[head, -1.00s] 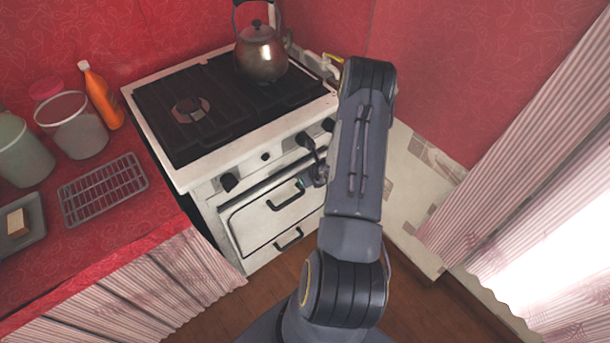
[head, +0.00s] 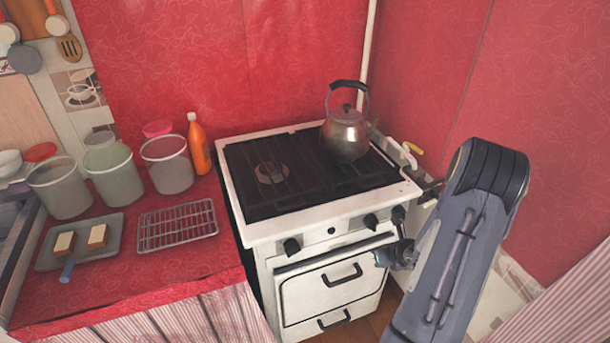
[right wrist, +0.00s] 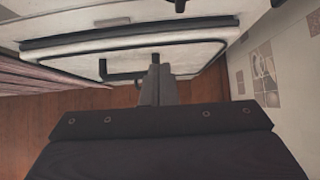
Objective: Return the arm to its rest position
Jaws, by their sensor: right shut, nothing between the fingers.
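My right arm (head: 462,240) comes in from the lower right in the head view, in front of the stove's right side. Its gripper (head: 384,259) is small and partly hidden behind the arm, close to the stove front near the right knobs. In the right wrist view the gripper fingers (right wrist: 157,88) are shut together with nothing between them, pointing toward the oven door (right wrist: 190,55) and its dark handle. I cannot tell from the views whether they touch the stove. My left gripper is not in view.
The white stove (head: 330,215) carries a metal kettle (head: 345,138) at the back right. Left of it, the red counter (head: 130,285) holds a wire rack (head: 177,226), an orange bottle (head: 199,146), several canisters and a grey tray (head: 102,246). Wooden floor (right wrist: 60,125) lies below the gripper.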

